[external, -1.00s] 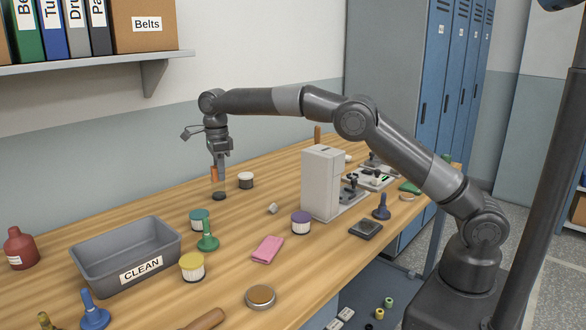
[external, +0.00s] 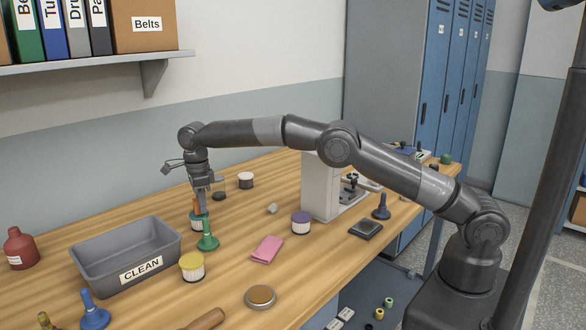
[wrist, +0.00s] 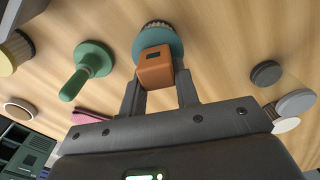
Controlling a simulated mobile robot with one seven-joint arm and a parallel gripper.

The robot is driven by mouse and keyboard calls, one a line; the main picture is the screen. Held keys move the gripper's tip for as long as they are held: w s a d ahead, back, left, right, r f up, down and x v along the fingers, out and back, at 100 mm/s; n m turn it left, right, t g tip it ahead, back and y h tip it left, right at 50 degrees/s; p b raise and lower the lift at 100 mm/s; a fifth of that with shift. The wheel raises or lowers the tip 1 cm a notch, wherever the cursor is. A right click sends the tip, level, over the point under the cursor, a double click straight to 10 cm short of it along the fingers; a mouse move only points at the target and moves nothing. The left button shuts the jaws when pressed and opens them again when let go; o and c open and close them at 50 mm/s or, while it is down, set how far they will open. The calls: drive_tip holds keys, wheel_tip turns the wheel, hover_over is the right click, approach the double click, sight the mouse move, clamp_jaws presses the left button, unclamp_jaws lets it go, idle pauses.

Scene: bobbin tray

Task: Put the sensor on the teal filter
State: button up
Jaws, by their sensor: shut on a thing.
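The orange sensor (external: 197,204) is a small block with a dark square on one face. My gripper (external: 200,207) is shut on it and points down. In the wrist view the sensor (wrist: 155,70) sits between the fingers (wrist: 157,86). The teal filter (external: 194,216) has a teal cap and a pale pleated side; it stands upright on the bench, partly hidden behind the green stamp-like handle. The sensor is right above or at its cap. In the wrist view the sensor overlaps the teal cap (wrist: 168,40). I cannot tell whether they touch.
A green handled piece (external: 207,238) stands close in front of the filter. The grey CLEAN bin (external: 140,268) is to the left. A yellow-topped filter (external: 192,266), a purple-topped filter (external: 301,222) and a dark disc (external: 219,196) stand nearby.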

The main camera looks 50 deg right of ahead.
drive_tip(key=o, duration=1)
drive_tip(key=shift+f, duration=0.15)
drive_tip(key=shift+c, duration=0.2)
wheel_tip(320, 180, up, 7)
drive_tip(key=shift+r, duration=0.4)
